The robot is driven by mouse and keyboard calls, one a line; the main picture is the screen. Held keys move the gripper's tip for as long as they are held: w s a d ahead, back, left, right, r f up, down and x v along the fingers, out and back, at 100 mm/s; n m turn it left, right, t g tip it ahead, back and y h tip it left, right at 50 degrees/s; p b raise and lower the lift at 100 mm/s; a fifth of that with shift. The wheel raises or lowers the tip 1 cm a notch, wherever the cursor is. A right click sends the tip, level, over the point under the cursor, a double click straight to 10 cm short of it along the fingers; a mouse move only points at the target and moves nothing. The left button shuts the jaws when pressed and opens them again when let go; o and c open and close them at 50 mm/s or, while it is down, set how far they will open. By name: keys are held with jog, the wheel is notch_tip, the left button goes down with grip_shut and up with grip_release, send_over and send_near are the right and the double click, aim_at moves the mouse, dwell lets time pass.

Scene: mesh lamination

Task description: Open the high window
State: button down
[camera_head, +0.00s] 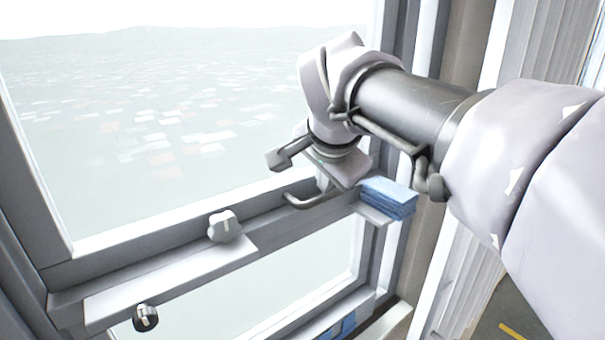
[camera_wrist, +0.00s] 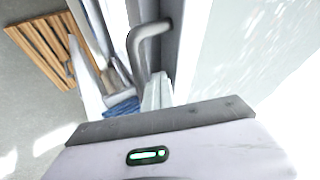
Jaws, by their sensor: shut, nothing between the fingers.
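The high window (camera_head: 170,120) is a large pane in a grey frame, over a lower pane. Its lower rail (camera_head: 280,205) carries a curved grey handle (camera_head: 305,203), which also shows in the wrist view (camera_wrist: 140,38). My gripper (camera_head: 340,172) is at the rail, just above and beside the handle as seen in the head view. In the wrist view its pale fingers (camera_wrist: 157,92) look shut and empty, close to the handle. I cannot tell whether they touch it. Part of the handle is hidden behind my gripper in the head view.
A stack of blue cloths (camera_head: 388,197) lies on a small ledge just right of my gripper. A white knob (camera_head: 224,226) and a dark knob (camera_head: 146,317) sit by a sill ledge (camera_head: 170,285) at left. A slatted wooden piece (camera_wrist: 45,50) shows at left in the wrist view.

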jog(key=w+a+t+y+b, duration=0.1)
jog(key=w+a+b, duration=0.4)
jog(key=w, duration=0.5)
jog(key=shift+a+r+m+t+y, duration=0.3)
jog(key=shift+a+r+m+t, duration=0.15)
jog(key=shift+a+t, duration=0.45)
jog(key=shift+w, duration=0.1)
